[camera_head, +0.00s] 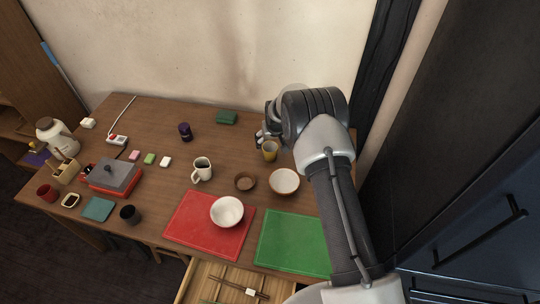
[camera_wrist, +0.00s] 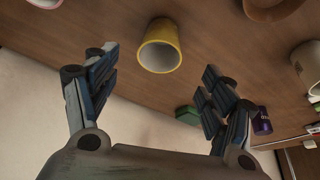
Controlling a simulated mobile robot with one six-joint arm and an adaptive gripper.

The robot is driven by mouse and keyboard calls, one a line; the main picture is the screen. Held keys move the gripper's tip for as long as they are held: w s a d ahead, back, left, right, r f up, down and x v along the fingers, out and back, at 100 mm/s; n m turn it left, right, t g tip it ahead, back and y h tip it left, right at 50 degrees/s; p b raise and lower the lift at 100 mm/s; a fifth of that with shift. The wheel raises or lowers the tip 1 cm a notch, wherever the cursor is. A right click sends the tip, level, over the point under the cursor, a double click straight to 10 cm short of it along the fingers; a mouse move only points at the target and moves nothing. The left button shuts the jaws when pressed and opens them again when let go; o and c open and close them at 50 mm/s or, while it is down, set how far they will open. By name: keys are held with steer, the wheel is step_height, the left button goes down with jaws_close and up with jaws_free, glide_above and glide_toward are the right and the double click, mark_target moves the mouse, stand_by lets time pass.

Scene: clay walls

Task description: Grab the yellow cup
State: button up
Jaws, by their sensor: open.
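The yellow cup (camera_head: 270,151) stands upright on the wooden table, just in front of my gripper in the head view. In the wrist view the yellow cup (camera_wrist: 160,46) shows with its round opening towards the camera. It lies ahead, across the gap between the two fingers. My gripper (camera_wrist: 158,64) is open and empty, with one finger on each side of the picture. In the head view my gripper (camera_head: 263,137) is at the table's right back part, partly hidden by my arm. No contact with the cup shows.
A white bowl (camera_head: 285,181) and a brown bowl (camera_head: 245,182) stand near the cup. A white mug (camera_head: 202,169) is further left. A green box (camera_head: 226,117) and a purple can (camera_head: 185,131) are behind. Red (camera_head: 193,232) and green (camera_head: 283,243) boards lie at the front.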

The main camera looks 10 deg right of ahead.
mark_target(270, 149)
steer(key=b+x, duration=0.3)
steer(key=x, duration=0.7)
steer(key=shift+w+f, duration=0.2)
steer(key=shift+c, duration=0.5)
steer(key=shift+r, duration=0.1)
steer(key=c, duration=1.1)
